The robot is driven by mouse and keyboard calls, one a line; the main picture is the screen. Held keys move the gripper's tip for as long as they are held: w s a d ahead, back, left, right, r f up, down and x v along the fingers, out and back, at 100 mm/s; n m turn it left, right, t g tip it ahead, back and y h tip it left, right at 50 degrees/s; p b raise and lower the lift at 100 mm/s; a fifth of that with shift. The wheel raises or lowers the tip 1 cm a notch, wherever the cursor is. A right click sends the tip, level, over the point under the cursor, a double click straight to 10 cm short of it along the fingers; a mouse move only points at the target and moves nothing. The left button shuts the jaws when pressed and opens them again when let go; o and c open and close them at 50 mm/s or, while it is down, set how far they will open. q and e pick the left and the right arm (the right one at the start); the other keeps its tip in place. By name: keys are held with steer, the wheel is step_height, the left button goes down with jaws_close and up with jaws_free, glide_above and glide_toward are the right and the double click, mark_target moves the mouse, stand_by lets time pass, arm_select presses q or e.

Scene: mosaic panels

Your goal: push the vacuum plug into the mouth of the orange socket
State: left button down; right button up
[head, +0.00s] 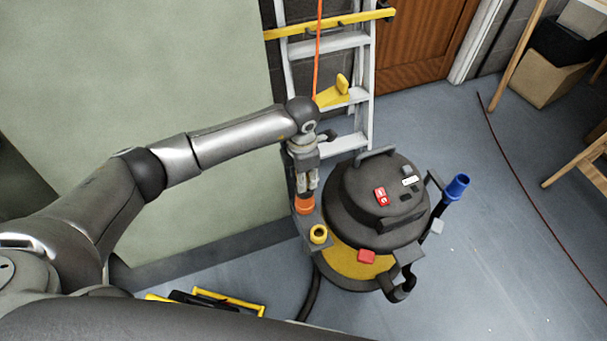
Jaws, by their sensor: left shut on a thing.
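The orange socket (304,205) sits at the left side of the vacuum (366,260), on a dark ledge beside a yellow ring (318,234). My left gripper (307,184) points down right above the orange socket, its fingertips close to the socket's top. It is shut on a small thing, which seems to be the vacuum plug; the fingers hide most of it. I cannot tell whether the plug touches the socket or is inside its mouth. My right gripper is not in view.
A ladder (344,45) stands behind the vacuum, with an orange cord (318,45) hanging before it. A pale green panel (150,60) stands at left. A black hose (311,297) lies below the vacuum. The grey floor at right (490,240) is mostly clear.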

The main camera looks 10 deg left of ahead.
arm_select(q)
steer(key=shift+f+b, duration=0.45)
steer(key=shift+f, duration=0.25)
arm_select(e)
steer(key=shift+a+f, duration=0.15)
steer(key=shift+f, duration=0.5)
arm_select(q)
steer(key=shift+f, duration=0.25)
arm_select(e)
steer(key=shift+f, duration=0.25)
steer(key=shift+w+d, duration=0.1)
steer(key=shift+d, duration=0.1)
arm_select(q)
steer(key=c, duration=0.9)
jaws_free()
steer(key=shift+r, duration=0.2)
step_height(320, 180, up, 8)
steer(key=shift+f, duration=0.15)
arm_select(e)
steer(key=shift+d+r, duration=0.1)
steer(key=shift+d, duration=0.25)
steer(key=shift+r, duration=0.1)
